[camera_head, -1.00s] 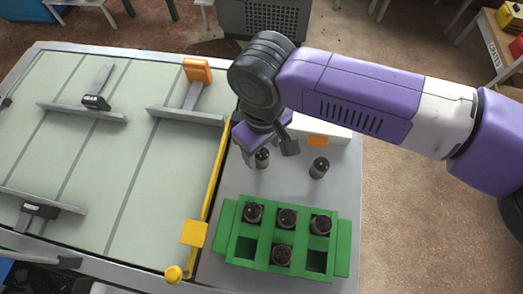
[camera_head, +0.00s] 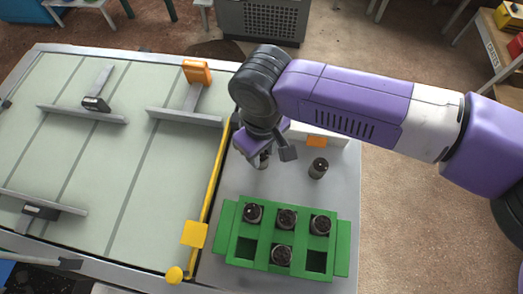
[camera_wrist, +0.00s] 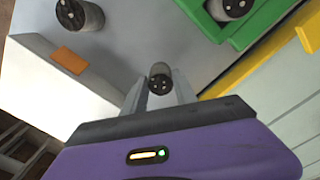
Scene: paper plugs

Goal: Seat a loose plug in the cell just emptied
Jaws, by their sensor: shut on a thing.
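My gripper (camera_head: 258,158) is shut on a dark grey plug (camera_wrist: 160,82), which shows between the two fingers in the wrist view. In the head view the plug is mostly hidden by my gripper, at the grey surface behind the green rack. A second loose plug (camera_head: 318,168) stands upright to the right of my gripper; it also shows in the wrist view (camera_wrist: 80,15). The green rack (camera_head: 342,240) has two rows of three cells. Its far row is full of plugs. The near row holds a plug (camera_head: 282,255) in the middle; its left and right cells are empty.
A yellow rail (camera_head: 216,185) with a yellow block (camera_head: 193,233) runs left of the rack, beside the pale green table (camera_head: 150,180). A white box (camera_head: 335,136) with an orange patch (camera_head: 317,141) stands behind the loose plug. Grey surface between rack and plugs is clear.

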